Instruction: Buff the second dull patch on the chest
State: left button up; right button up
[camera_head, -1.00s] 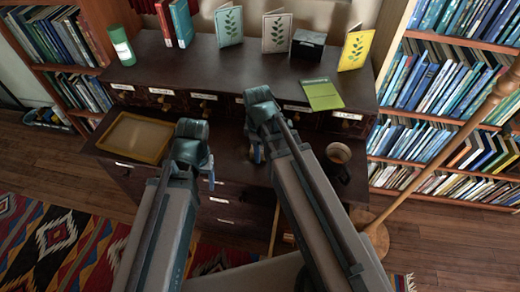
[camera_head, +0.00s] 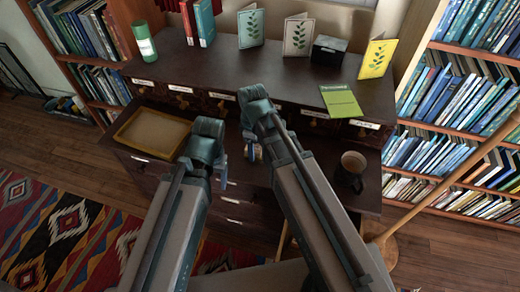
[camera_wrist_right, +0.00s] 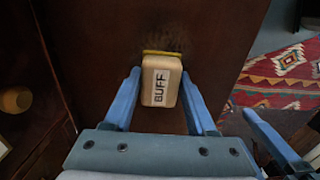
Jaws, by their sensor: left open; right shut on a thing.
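The chest (camera_head: 285,78) is dark wood with small labelled drawers on its raised back part. My right gripper (camera_head: 251,150) is over its lower front part. In the right wrist view, its blue fingers (camera_wrist_right: 160,88) are shut on a tan block labelled BUFF (camera_wrist_right: 160,82), which has a yellow edge at its far end. A dark scuffed patch (camera_wrist_right: 168,40) shows on the wood just beyond that end; I cannot tell whether they touch. My left gripper (camera_head: 222,175) is open and empty at the chest's front, left of the right one.
A yellow-rimmed tray (camera_head: 122,125) lies left on the lower top; a mug (camera_head: 352,165) stands right. Bookshelves flank the chest.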

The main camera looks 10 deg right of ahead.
aim_at(243, 143)
jog(key=shift+w+a, duration=0.15)
jog(key=shift+a, duration=0.15)
jog(key=shift+a, duration=0.1)
jog(key=shift+w+a+f, duration=0.1)
jog(key=shift+w+a, duration=0.3)
jog(key=shift+a, duration=0.4)
jog(key=shift+w+a, duration=0.35)
jog(key=shift+a, duration=0.4)
jog(key=shift+w+d, duration=0.25)
jog(key=shift+w, duration=0.45)
jog(key=shift+d, duration=0.15)
jog(key=shift+s+d+f, duration=0.1)
jog(key=shift+s+d, duration=0.4)
jog(key=shift+d, duration=0.35)
jog(key=shift+s+d, duration=0.5)
jog(key=shift+d, duration=0.35)
jog(key=shift+s+d, duration=0.25)
jog(key=shift+d, duration=0.25)
jog(key=shift+s+d, duration=0.25)
jog(key=shift+d, duration=0.25)
jog(key=shift+s+d, duration=0.2)
jog(key=shift+d, duration=0.45)
